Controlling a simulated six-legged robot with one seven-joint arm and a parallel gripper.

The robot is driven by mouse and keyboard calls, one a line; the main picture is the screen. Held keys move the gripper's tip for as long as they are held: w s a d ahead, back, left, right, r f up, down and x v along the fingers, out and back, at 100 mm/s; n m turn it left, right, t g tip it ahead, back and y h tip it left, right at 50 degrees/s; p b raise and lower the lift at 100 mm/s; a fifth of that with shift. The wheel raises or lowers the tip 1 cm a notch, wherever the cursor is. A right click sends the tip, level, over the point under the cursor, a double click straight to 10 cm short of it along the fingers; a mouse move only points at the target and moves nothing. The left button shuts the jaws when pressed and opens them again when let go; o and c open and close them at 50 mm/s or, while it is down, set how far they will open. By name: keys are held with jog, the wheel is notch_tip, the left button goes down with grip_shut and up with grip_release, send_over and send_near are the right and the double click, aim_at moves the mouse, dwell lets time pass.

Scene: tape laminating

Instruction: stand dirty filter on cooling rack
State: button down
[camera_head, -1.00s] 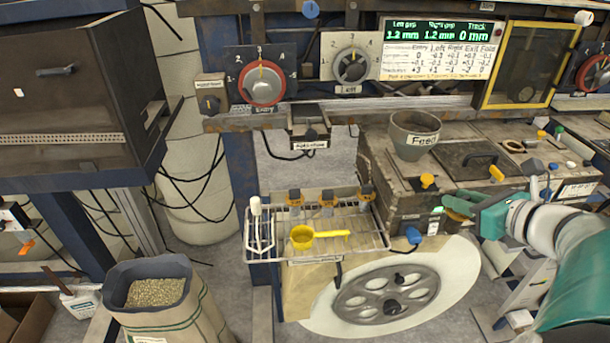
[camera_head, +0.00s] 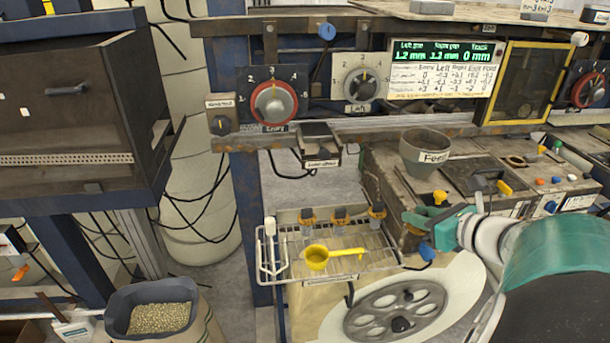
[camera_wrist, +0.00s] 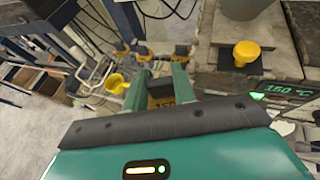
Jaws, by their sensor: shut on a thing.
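The wire cooling rack (camera_head: 290,262) stands low in the centre of the head view, with a yellow scoop (camera_head: 317,257) lying on it. My gripper (camera_head: 412,219) is just right of the rack's right back corner and above its level. In the wrist view my gripper (camera_wrist: 160,88) is shut on a small yellow-orange thing (camera_wrist: 161,102). Most of that thing is hidden by the fingers, so I cannot tell from its look whether it is the dirty filter.
Several orange-and-grey pieces (camera_head: 340,217) stand along the rack's back edge. The Feed hopper (camera_head: 425,147) and its machine are to the right. A sack of pellets (camera_head: 160,317) stands at lower left. The rack's right part looks clear.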

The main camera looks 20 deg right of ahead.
jog(key=shift+w+a+f, duration=0.1)
jog(key=shift+w+f, duration=1)
jog(key=shift+f, duration=0.55)
jog(key=shift+w+a+f, duration=0.1)
jog(key=shift+w+f, duration=1.05)
jog(key=shift+f, duration=0.5)
jog(key=shift+w+a+f, duration=0.1)
jog(key=shift+w+f, duration=1)
jog(key=shift+f, duration=0.55)
jog(key=c, duration=1.1)
grip_release()
jog(key=shift+f, duration=0.15)
jog(key=shift+c, duration=0.2)
